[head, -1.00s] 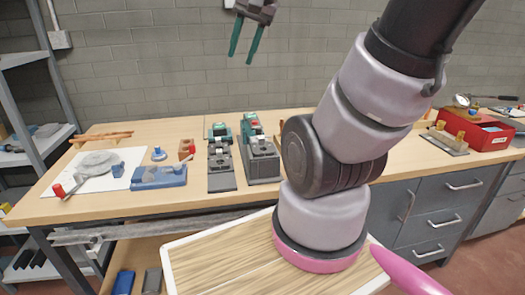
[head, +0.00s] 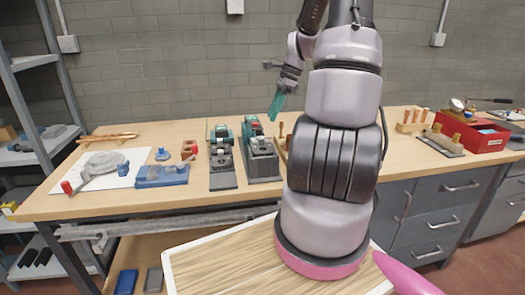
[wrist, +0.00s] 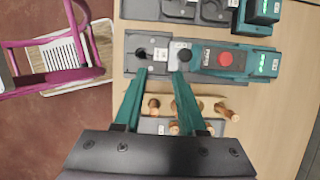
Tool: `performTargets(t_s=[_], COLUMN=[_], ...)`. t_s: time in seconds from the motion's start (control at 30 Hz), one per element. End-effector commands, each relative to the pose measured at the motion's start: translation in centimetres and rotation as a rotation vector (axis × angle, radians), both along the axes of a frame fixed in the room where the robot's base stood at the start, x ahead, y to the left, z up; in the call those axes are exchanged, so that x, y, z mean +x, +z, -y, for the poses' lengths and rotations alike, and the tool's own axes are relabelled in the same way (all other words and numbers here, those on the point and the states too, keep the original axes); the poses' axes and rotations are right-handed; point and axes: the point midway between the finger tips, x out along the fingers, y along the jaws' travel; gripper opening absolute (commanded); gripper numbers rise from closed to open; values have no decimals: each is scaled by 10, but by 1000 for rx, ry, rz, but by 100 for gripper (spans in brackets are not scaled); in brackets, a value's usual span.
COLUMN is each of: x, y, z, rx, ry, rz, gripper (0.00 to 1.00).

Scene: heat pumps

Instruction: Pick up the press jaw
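My gripper (wrist: 159,72) has two teal fingers that are apart, with nothing between them. In the head view my gripper (head: 277,107) hangs above the right of two teal-and-grey bench units. This right unit (head: 262,165) has a red button on its teal body. In the wrist view the same unit (wrist: 225,60) lies just beyond the fingertips, with a dark slotted part (wrist: 143,54) and a black round knob (wrist: 183,54) on its grey plate. I cannot tell for sure which part is the press jaw.
Left on the bench (head: 100,205) are a second unit (head: 221,165), a blue fixture (head: 162,176) and a white sheet (head: 122,177). A rack of copper pegs (wrist: 186,104) lies below my fingers in the wrist view. A red box (head: 478,137) stands at right.

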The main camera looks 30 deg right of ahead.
Motion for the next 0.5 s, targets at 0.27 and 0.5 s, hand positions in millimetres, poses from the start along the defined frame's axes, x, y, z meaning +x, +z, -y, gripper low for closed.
performTargets(t_s=[0.27,0.5], x=[4,8], y=[-34,-58], z=[-15,-25], rx=[0,4], ry=[3,5], rz=[0,-1], gripper=[40,40])
